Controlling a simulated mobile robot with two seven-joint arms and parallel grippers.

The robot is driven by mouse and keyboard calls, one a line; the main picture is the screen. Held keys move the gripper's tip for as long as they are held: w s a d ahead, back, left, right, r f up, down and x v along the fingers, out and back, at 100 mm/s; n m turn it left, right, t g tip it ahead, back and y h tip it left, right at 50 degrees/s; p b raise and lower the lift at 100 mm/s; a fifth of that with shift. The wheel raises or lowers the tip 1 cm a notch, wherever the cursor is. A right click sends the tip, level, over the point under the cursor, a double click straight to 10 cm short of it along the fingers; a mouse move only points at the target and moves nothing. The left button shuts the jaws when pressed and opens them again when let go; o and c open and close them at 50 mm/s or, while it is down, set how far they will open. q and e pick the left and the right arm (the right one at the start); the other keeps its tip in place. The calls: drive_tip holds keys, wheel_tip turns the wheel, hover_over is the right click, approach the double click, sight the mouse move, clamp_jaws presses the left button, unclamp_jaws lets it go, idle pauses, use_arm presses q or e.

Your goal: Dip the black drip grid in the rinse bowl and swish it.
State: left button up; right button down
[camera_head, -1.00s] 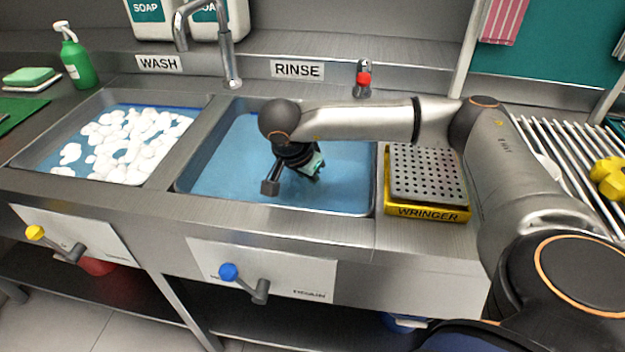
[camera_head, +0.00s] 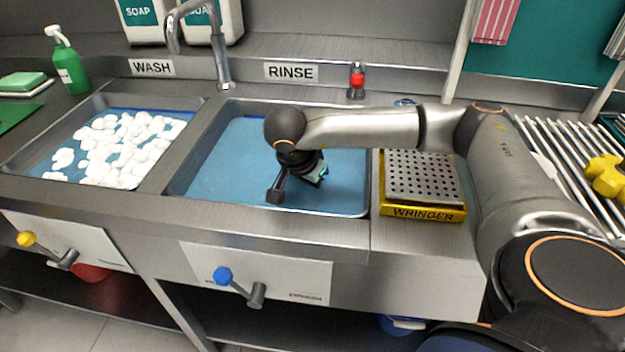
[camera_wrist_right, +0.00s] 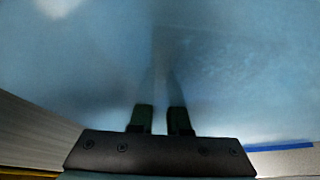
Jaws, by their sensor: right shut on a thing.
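The rinse bowl (camera_head: 215,172) is a steel sink basin of blue water under the RINSE label. My right gripper (camera_head: 316,176) points down into it, right of the middle, with the wrist above the water. In the wrist view the right gripper's dark fingers (camera_wrist_right: 160,120) stand close together in a blue haze. A faint thin shape (camera_wrist_right: 158,65) runs ahead from between them, probably the black drip grid held edge-on, but it is too blurred to make out. The head view hides the grid behind the wrist and water. My left gripper is out of view.
The wash basin (camera_head: 60,130) with white foam is to the left. The yellow wringer (camera_head: 424,213) with a perforated plate stands close to the right of the rinse bowl. A faucet (camera_head: 221,66) rises behind the basins. A bar rack (camera_head: 560,150) is at the right.

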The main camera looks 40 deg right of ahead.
drive_tip(key=w+a, duration=0.2)
drive_tip(key=w, duration=0.1)
drive_tip(key=shift+a, duration=0.3)
drive_tip(key=shift+s+d, duration=1.45)
drive_tip(key=shift+s, duration=0.25)
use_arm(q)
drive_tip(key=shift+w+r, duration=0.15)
use_arm(e)
wheel_tip(320, 180, up, 8)
drive_tip(key=p, duration=0.6)
drive_tip(key=shift+r+p, duration=0.2)
drive_tip(key=shift+p, duration=0.1)
wheel_tip(320, 180, up, 8)
drive_tip(key=p, duration=0.6)
hover_over(301, 196)
drive_tip(key=s+d, duration=0.2)
drive_tip(key=s, duration=0.2)
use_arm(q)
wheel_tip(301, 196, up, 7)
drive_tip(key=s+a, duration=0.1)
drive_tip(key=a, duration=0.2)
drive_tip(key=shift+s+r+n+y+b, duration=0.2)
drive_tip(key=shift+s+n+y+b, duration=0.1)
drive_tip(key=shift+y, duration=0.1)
use_arm(e)
drive_tip(key=shift+w+a+f, duration=0.15)
drive_tip(key=shift+w+a, duration=0.05)
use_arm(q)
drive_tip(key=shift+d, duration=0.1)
